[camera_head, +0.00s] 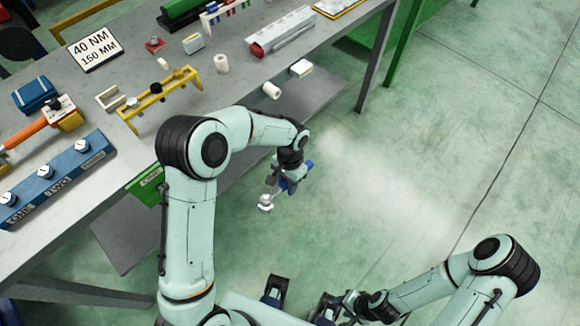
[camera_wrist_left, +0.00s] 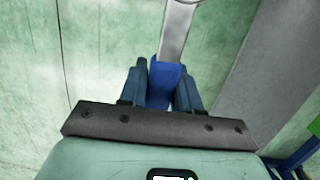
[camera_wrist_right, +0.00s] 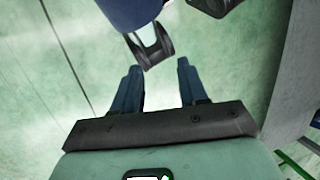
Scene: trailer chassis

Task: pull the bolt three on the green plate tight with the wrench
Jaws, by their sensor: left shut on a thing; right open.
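My left gripper (camera_head: 290,182) is shut on a wrench (camera_head: 267,201) with a blue handle, held over the floor beside the table. In the left wrist view the blue handle (camera_wrist_left: 162,85) lies between the fingers, and the grey shaft runs away from them. My right gripper (camera_wrist_right: 158,85) is open and empty, low over the floor at the bottom of the head view. A green plate (camera_head: 147,186) with a small label shows at the table's near edge. My left arm hides much of it, and I see no bolt on it.
A blue plate (camera_head: 78,181) with several bolts, labelled ONE and TWO, lies at the table's left. An orange-handled tool (camera_head: 30,131), a yellow bracket (camera_head: 160,97) and a "40 NM 150 MM" sign (camera_head: 95,48) are on the grey table. The floor at right is clear.

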